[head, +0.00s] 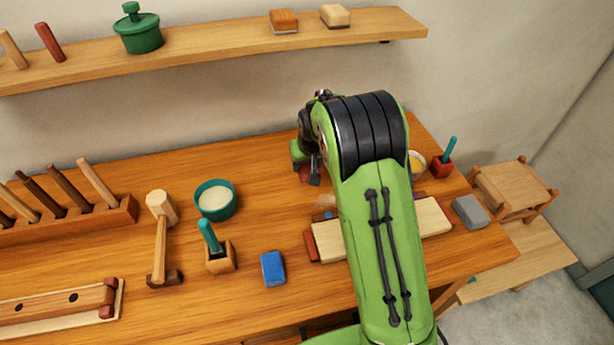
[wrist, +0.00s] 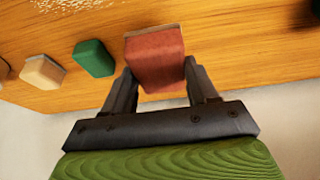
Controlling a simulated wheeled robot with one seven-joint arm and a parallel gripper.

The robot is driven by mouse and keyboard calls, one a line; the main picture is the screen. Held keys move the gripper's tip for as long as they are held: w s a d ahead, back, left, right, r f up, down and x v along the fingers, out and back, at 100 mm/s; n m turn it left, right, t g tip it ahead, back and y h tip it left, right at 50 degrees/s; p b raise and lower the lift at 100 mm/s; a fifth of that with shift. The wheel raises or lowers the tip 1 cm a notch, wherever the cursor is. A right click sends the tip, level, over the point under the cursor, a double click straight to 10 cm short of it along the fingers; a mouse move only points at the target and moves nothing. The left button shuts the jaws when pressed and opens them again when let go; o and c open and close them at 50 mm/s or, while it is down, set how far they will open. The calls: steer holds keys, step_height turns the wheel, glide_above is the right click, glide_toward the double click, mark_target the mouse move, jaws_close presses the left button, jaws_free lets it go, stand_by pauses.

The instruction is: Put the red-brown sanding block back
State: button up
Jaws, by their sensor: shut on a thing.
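My gripper (wrist: 160,72) is shut on the red-brown sanding block (wrist: 155,55), one finger on each side of it. In the head view the block (head: 303,174) shows only as a small reddish patch below my gripper (head: 308,170), near the back of the workbench, left of my arm. I cannot tell whether the block touches the wood. In the wrist view a green block (wrist: 93,58) and a cream block (wrist: 42,72) stand in a row to its left, close to the wall-side edge. My arm hides much of that back area in the head view.
A wall shelf (head: 225,52) above holds an orange-brown block (head: 284,20), a cream block (head: 335,16) and a green pot (head: 138,32). On the bench (head: 120,240) are a teal bowl (head: 215,202), a mallet (head: 161,235), a blue block (head: 272,268) and a pale board (head: 330,245).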

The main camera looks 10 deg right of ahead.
step_height(320, 180, down, 4)
steer(key=shift+f+b, duration=0.15)
steer(key=shift+b, duration=0.15)
steer(key=shift+f, duration=0.15)
steer(key=o, duration=1)
